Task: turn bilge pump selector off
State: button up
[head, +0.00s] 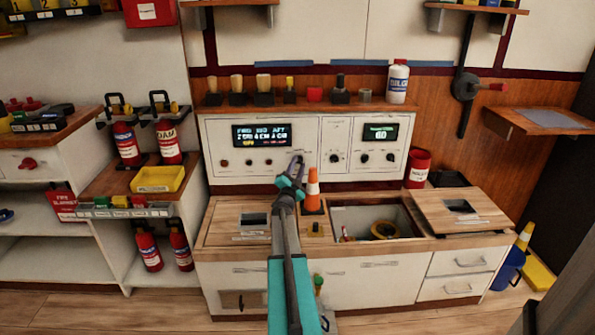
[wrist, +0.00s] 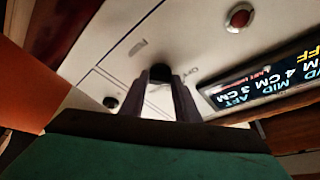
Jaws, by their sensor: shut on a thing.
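A white control panel (head: 303,128) stands at the back of the counter, with a dark display (head: 262,134) reading FWD, MID and AFT on its left half. My gripper (head: 297,162) reaches up to the panel just right of and below this display. In the wrist view its two fingers (wrist: 162,92) are shut on a dark selector knob (wrist: 159,73) on the panel face. The head view hides this knob behind the gripper.
Another dark knob (wrist: 110,102) sits near the held one. A red indicator (wrist: 239,17) is beside the display. More knobs and a green display (head: 380,132) are on the panel's right.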

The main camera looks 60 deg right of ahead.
jog(key=shift+f+n, duration=0.1)
jog(key=shift+n, duration=0.3)
jog(key=o, duration=1)
jog(key=shift+s+a, duration=0.1)
jog(key=shift+a, duration=0.1)
jog(key=shift+p+v, duration=0.6)
jog(key=shift+v, duration=6.15)
jog(key=shift+d+f, duration=0.1)
jog(key=shift+f, duration=0.05)
